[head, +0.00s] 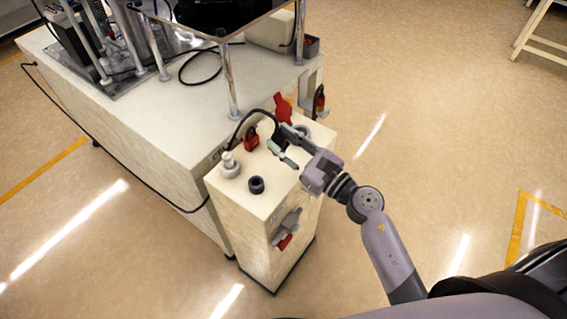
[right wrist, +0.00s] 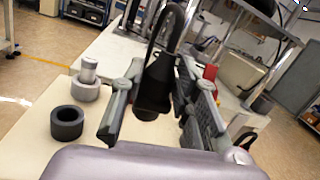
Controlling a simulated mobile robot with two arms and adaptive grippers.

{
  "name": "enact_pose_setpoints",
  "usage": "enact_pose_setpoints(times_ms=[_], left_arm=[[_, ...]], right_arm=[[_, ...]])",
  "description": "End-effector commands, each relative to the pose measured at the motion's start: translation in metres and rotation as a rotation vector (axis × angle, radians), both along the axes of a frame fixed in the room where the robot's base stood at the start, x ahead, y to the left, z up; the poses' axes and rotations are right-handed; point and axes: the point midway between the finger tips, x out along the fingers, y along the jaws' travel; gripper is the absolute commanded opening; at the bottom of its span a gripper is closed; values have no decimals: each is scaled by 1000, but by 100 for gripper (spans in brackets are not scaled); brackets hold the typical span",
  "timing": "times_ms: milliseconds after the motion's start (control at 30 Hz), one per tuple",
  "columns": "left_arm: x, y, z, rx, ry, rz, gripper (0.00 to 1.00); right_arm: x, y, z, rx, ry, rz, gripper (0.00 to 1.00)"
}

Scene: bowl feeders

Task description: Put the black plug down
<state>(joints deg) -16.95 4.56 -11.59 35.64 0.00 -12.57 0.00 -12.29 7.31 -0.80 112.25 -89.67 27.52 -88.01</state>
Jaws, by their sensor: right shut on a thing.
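The black plug (right wrist: 155,85) hangs upright between the fingers of my right gripper (right wrist: 160,110) in the right wrist view, with its cable looping up from the top. In the head view my right gripper (head: 285,149) is over the top of the cream cabinet (head: 243,200), and the fingers largely hide the plug there. Whether the plug's lower end touches the cabinet top cannot be told. My left gripper is not in view.
A black ring (head: 256,185) and a pale cylinder in a grey ring (head: 229,167) stand on the cabinet top, left of the gripper. A red part (head: 251,141) is behind. A large cream bench (head: 130,120) with machinery adjoins the cabinet. Open floor lies to the right.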

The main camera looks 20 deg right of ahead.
Motion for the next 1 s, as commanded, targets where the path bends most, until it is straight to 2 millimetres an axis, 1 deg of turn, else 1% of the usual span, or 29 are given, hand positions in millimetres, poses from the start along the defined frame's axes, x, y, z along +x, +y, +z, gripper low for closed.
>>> enact_pose_setpoints(times_ms=[33, 167, 300, 400, 500, 700, 867, 900, 1000], left_arm=[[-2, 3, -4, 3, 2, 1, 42], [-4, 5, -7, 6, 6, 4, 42], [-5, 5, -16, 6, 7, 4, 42], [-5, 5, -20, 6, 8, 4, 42], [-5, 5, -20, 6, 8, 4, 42], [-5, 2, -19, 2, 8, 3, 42], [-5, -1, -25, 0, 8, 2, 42], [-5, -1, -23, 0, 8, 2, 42], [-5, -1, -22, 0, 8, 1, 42]], right_arm=[[0, -1, -7, 2, 1, -2, 0], [0, 0, -16, 1, 0, -2, 0], [0, 0, -38, 4, 3, -3, 0], [0, 0, -50, 3, 1, -2, 0], [0, 0, -53, 0, -1, 0, 0], [0, 0, -52, 0, -1, 0, 0], [0, 0, -57, -1, -1, 0, 0], [0, 0, -56, -1, -1, 0, 31], [0, 0, -55, 0, 0, 0, 38]])
